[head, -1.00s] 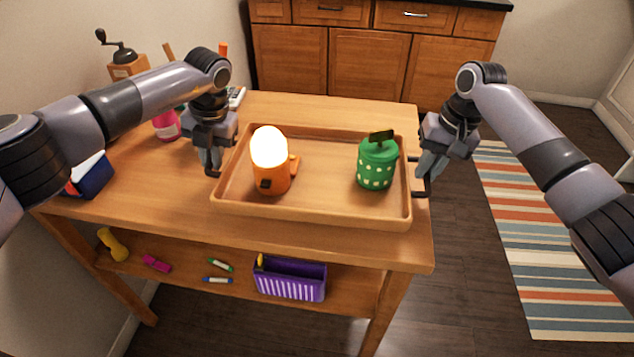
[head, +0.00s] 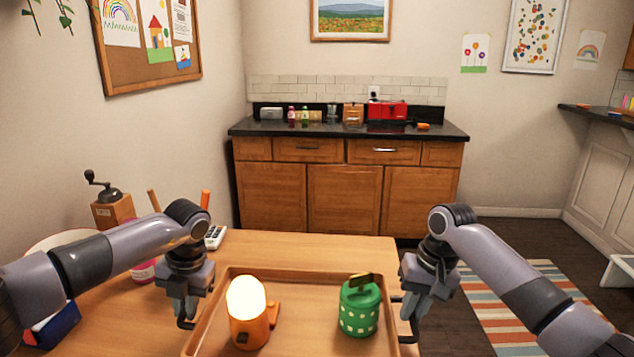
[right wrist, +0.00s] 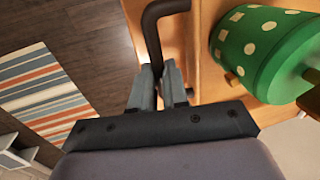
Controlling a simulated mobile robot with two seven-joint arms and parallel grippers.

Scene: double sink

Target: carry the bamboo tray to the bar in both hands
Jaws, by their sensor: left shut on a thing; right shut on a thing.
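The bamboo tray (head: 290,275) is on the wooden table in front of me, its near edge cut off in the head view. It carries an orange lamp with a glowing white top (head: 248,312) on the left and a green canister with pale dots (head: 359,308) on the right. My left gripper (head: 186,318) is at the tray's left side, shut on its handle, which is partly hidden. My right gripper (head: 411,318) is shut on the dark right handle, which shows between the fingers in the right wrist view (right wrist: 160,62). Whether the tray touches the tabletop is unclear.
A coffee grinder (head: 112,208), a white remote (head: 215,237) and a blue box (head: 55,325) are on the table's left. A wooden cabinet (head: 345,190) stands ahead against the wall. A dark-topped counter (head: 600,118) is at far right, beyond a striped rug (head: 530,300) on open floor.

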